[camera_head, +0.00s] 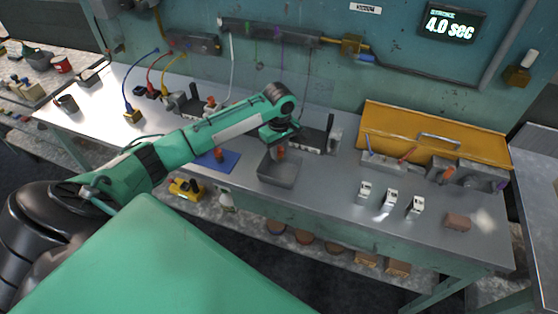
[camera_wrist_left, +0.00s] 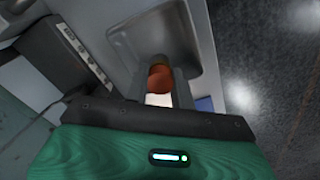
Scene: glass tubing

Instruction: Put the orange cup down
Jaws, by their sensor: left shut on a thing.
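The orange cup (camera_head: 281,153) is small and sits below the end of my left arm in the head view. My left gripper (camera_wrist_left: 159,85) is shut on the cup, whose orange-red side (camera_wrist_left: 160,77) shows between the two fingers in the wrist view. In the head view the cup is over the grey metal tray (camera_head: 277,180); I cannot tell whether it touches the tray. The tray's hollow (camera_wrist_left: 150,38) lies just past the fingertips in the wrist view. My right gripper is not in view.
A blue mat (camera_head: 230,160) with a small orange item lies left of the tray. Several white clamp-like pieces (camera_head: 389,198) and a brown block (camera_head: 458,221) stand to the right. A yellow case (camera_head: 435,130) is at the back right. Bare bench (camera_head: 325,185) lies right of the tray.

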